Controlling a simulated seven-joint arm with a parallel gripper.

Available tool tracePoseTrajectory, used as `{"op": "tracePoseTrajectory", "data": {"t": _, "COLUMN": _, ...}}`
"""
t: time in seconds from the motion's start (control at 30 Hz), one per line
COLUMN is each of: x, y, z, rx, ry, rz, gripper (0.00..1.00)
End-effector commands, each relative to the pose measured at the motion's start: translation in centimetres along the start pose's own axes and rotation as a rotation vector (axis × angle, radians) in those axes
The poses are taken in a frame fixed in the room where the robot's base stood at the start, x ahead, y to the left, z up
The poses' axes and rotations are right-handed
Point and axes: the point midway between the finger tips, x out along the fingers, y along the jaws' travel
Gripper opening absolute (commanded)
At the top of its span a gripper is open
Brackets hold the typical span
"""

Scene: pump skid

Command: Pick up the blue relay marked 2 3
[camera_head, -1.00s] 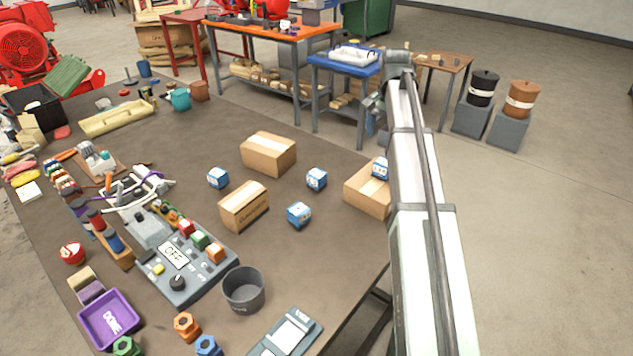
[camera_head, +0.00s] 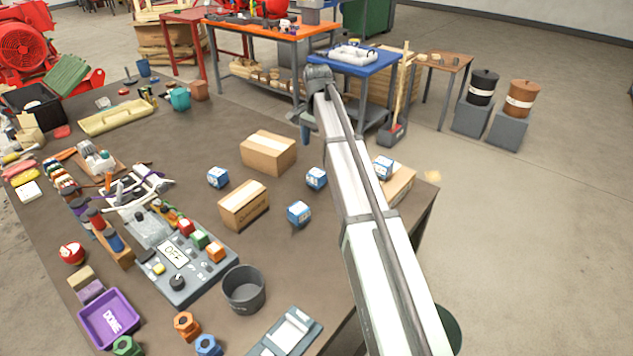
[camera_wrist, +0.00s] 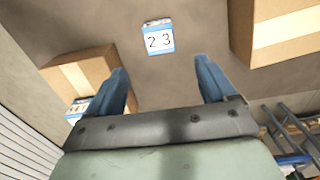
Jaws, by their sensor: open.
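The blue relay marked 2 3 (camera_wrist: 158,38) has a white face with the digits showing. It is in the upper middle of the wrist view, on the brown table, beyond my fingertips. From its place between two cartons, it appears to be the relay (camera_head: 316,178) right of centre in the head view, where its digits are too small to read. My gripper (camera_wrist: 160,70) is open and empty, with its blue fingers spread and the relay apart from them. In the head view my gripper (camera_head: 305,130) hangs near the table's far edge, behind the relay.
A carton (camera_head: 268,152) stands left of the relay; another carton (camera_head: 398,187), with a blue relay (camera_head: 383,167) on it, stands to the right, partly behind my arm. Other blue relays (camera_head: 299,213) (camera_head: 217,177) and a carton (camera_head: 243,205) are nearby. Bare table surrounds the relay.

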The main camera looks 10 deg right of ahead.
Motion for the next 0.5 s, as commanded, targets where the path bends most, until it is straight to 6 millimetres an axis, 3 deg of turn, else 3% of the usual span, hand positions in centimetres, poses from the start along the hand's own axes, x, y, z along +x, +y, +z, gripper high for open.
{"op": "tracePoseTrajectory", "data": {"t": 0.5, "x": 7.4, "y": 0.1, "z": 0.1, "rx": 0.003, "ry": -0.001, "rz": 0.001, "gripper": 0.84}}
